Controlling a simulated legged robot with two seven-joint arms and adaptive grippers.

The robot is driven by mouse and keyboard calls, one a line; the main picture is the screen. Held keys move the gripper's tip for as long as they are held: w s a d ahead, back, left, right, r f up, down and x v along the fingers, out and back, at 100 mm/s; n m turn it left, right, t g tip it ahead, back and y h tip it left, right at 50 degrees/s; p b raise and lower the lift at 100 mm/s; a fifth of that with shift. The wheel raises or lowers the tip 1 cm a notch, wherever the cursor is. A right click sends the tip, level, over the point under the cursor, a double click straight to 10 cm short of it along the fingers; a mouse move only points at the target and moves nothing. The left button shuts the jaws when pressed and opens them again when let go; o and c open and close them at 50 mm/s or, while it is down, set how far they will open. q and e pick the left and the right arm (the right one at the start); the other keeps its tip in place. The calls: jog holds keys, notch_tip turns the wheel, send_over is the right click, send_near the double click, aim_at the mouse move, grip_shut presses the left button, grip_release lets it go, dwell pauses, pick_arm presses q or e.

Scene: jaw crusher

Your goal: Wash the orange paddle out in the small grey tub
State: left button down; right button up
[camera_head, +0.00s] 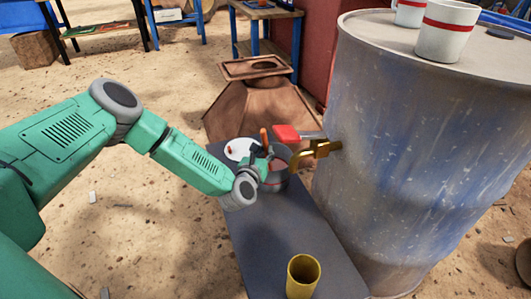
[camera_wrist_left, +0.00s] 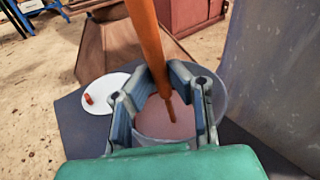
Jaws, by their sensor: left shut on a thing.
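The orange paddle (camera_head: 264,139) stands up from my left gripper (camera_head: 262,166) in the head view. In the left wrist view the paddle (camera_wrist_left: 147,35) runs down between the fingers of my left gripper (camera_wrist_left: 163,78), which is shut on it. Its narrow lower end points into the small grey tub (camera_head: 277,180). The tub, also in the left wrist view (camera_wrist_left: 222,100), has a reddish-brown inside, and I cannot tell whether the paddle's end touches it. My right gripper is not in view.
A brass tap (camera_head: 314,149) with a red handle (camera_head: 286,133) juts from the large blue-grey drum (camera_head: 410,150) beside the tub. A white lid or plate (camera_head: 238,149) lies behind the tub. A yellow cup (camera_head: 303,277) stands on the grey bench (camera_head: 262,232), whose middle is clear.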

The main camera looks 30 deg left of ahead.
pick_arm(q)
notch_tip(320, 180, up, 9)
jog(key=s+p, duration=0.2)
jog(key=p, duration=0.3)
jog(key=shift+a+r+p, duration=0.15)
jog(key=shift+a+p, duration=0.1)
jog(key=shift+p, duration=0.05)
dwell(0.5)
jog(key=shift+r+p, duration=1.35)
jog(key=shift+r, duration=1.15)
